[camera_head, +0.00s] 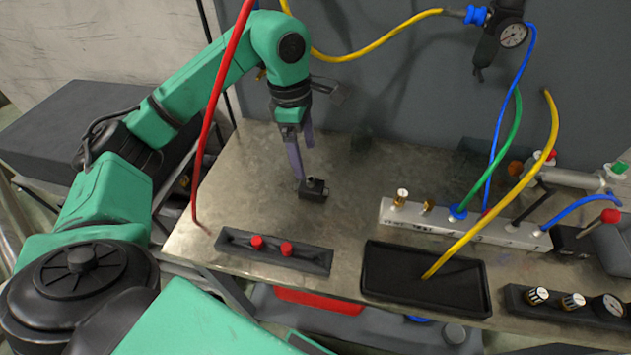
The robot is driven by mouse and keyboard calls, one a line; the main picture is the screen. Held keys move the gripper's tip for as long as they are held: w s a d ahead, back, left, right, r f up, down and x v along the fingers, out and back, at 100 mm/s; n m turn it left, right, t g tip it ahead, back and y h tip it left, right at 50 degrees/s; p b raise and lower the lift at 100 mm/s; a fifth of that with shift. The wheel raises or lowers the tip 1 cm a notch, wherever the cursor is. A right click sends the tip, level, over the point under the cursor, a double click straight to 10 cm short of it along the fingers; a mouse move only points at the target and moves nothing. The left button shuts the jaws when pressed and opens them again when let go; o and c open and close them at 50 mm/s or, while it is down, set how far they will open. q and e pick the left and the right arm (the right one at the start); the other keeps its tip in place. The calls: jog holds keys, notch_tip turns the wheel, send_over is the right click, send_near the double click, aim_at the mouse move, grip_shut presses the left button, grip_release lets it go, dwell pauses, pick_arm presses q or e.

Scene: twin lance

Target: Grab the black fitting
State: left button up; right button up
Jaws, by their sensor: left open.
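The black fitting (314,190) is a small dark block with a short stub on top. It sits on the metal worktable (236,190), left of the middle. My left gripper (305,164) points down just above and behind it, with its grey-purple fingers apart. One fingertip comes down close to the fitting's left side; I cannot tell whether it touches. Nothing shows between the fingers. My right gripper is out of view.
A manifold (462,224) with hoses stands right. A red hose (216,110) hangs in front of my left arm. Table around the fitting is clear.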

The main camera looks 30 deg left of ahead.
aim_at(311, 182)
pick_arm(q)
jog(key=f, duration=0.3)
jog(key=shift+w+d+f+p, duration=0.15)
jog(key=shift+d+f+p, duration=0.05)
jog(key=shift+f+p, duration=0.1)
jog(key=f, duration=0.1)
jog(key=f+p, duration=0.1)
jog(key=f, duration=0.1)
jog(key=f+p, duration=0.1)
jog(key=f, duration=0.1)
jog(key=shift+w+d+f, duration=0.2)
jog(key=shift+w+d, duration=0.05)
jog(key=shift+w, duration=0.1)
jog(key=shift+f, duration=0.25)
jog(key=shift+c, duration=0.6)
jog(key=shift+w, duration=0.1)
grip_shut()
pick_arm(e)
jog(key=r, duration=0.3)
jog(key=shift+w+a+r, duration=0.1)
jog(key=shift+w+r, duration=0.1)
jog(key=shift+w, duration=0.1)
